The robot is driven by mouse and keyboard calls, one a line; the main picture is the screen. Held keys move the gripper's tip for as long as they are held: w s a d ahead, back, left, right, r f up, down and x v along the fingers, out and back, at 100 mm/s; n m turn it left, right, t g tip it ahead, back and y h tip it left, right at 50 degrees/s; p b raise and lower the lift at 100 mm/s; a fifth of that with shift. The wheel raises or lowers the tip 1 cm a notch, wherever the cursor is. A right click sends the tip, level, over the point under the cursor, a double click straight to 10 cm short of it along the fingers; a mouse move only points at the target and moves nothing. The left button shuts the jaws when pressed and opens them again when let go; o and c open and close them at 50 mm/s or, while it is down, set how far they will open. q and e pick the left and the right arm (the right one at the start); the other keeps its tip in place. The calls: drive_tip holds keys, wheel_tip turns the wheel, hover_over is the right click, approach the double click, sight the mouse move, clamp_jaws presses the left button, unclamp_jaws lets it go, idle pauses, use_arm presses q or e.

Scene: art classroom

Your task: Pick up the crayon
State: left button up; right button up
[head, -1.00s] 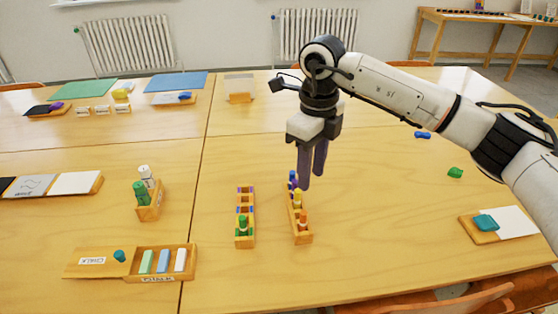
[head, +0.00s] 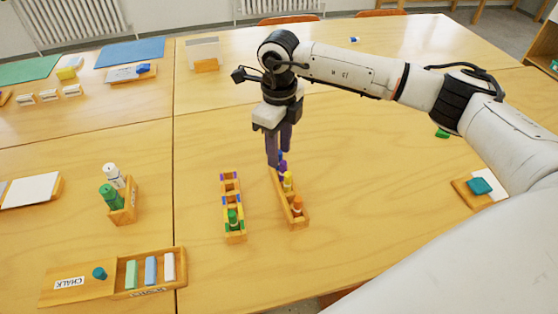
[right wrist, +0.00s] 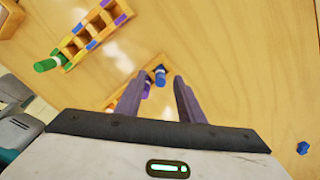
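A narrow wooden crayon holder (head: 303,221) stands on the table with an orange crayon (head: 297,205), a yellow crayon (head: 288,182), a purple crayon (head: 282,167) and a blue crayon (right wrist: 160,75) in a row. My right gripper (head: 277,160) points down over the holder's far end. In the right wrist view its two fingers (right wrist: 164,78) are apart, with the blue crayon showing between their tips and the purple one close by. Nothing appears gripped. In the head view the fingers partly hide the far crayons. My left gripper is not in view.
A second holder (head: 235,238) with a green crayon (head: 233,220) stands just left. A box with green and white bottles (head: 130,213) and a chalk tray (head: 180,283) are further left. A small blue object (right wrist: 303,147) lies apart on the table. The table right of the holders is mostly clear.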

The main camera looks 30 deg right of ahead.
drive_tip(key=shift+f, duration=1.15)
drive_tip(key=shift+w, duration=0.1)
clamp_jaws()
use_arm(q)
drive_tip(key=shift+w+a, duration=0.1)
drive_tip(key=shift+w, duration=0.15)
use_arm(e)
drive_tip(key=shift+r, duration=0.1)
